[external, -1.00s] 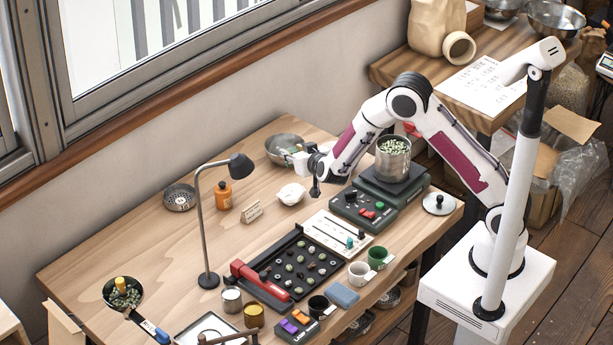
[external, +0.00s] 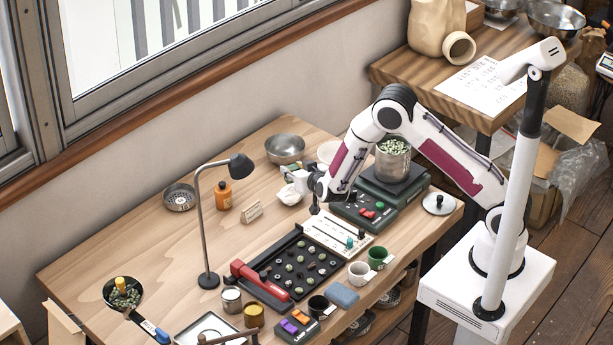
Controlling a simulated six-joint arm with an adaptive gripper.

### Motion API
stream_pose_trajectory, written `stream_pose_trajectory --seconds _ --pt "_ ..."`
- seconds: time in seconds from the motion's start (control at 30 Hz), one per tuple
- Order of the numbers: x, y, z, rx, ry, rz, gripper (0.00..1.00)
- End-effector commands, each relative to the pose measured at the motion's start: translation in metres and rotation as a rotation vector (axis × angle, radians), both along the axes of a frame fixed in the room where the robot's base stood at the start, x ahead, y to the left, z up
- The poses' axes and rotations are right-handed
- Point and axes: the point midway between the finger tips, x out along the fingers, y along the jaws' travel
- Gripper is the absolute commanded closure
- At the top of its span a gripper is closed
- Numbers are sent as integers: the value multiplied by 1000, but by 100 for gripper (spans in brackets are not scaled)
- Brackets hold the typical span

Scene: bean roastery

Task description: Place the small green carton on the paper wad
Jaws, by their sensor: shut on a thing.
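The small green carton (external: 289,170) is held at the tip of my gripper (external: 294,175), and only part of it shows. My gripper is shut on it. The paper wad (external: 288,196) is a crumpled white lump on the wooden table, just below the gripper in the picture. The gripper partly covers the wad's upper right side. The carton appears just above the wad in the picture; I cannot tell the gap between them.
A steel bowl (external: 284,147) stands behind the gripper. An orange bottle (external: 223,194), a small card sign (external: 251,211) and a desk lamp (external: 208,215) stand to the left. A white slider panel (external: 336,236) and a black tray (external: 272,262) lie in front.

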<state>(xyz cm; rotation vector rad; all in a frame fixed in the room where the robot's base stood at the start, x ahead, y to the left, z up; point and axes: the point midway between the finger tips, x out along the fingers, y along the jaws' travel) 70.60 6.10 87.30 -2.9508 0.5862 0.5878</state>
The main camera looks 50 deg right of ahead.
Motion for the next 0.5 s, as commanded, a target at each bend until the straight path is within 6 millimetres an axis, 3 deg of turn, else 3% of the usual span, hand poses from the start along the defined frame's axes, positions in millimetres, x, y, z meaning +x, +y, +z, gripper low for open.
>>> stream_pose_trajectory --seconds 0.33,0.5 --pt "0 0 -2 0 0 0 90" --pt "-1 0 -15 0 2 0 90"
